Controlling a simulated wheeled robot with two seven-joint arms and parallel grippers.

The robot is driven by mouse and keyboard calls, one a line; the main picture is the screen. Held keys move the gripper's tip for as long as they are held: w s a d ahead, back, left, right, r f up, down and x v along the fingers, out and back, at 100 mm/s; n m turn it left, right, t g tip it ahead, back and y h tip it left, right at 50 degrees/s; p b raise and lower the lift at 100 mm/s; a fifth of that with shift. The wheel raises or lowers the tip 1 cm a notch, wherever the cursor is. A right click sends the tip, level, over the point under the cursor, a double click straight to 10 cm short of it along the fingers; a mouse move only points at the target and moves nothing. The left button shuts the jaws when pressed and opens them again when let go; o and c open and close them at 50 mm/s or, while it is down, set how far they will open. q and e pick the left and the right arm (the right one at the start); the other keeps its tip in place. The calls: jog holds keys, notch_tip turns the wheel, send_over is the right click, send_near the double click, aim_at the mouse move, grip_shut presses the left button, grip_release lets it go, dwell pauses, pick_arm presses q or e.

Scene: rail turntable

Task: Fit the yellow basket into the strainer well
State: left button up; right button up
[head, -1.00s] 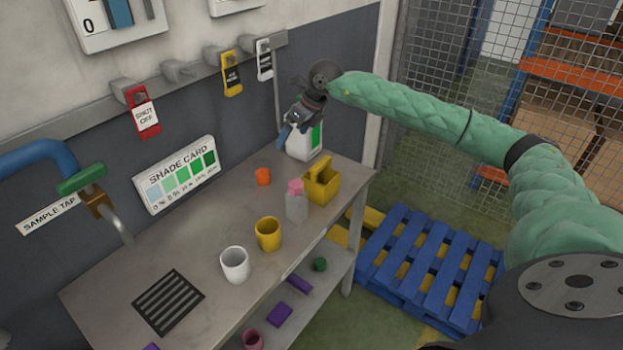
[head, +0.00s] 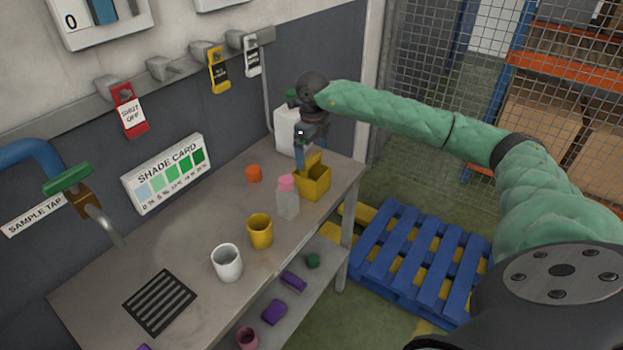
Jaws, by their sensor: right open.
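The yellow basket (head: 316,184), a square box with a raised handle, stands upright at the far right end of the grey bench. My right gripper (head: 300,158) points down at the basket's handle, at its back left side. The gripper is open; its fingers look small, and I cannot tell whether they touch the handle. No part clearly marked as a strainer well shows; a dark slatted grate (head: 142,304) lies flat at the near left of the bench. My left gripper is not in view.
A pink-capped bottle (head: 288,203) stands close left of the basket. A white jug (head: 286,132) is behind the gripper. A tap (head: 88,208) overhangs the left.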

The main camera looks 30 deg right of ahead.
aim_at(312, 157)
notch_tip(312, 157, down, 3)
jog(key=shift+a+r, duration=0.1)
jog(key=shift+a, duration=0.05)
jog(key=shift+f, duration=0.4)
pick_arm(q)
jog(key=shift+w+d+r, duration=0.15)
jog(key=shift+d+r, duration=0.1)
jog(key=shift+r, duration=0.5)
pick_arm(e)
jog(key=c, duration=1.5)
jog(key=shift+r, duration=0.1)
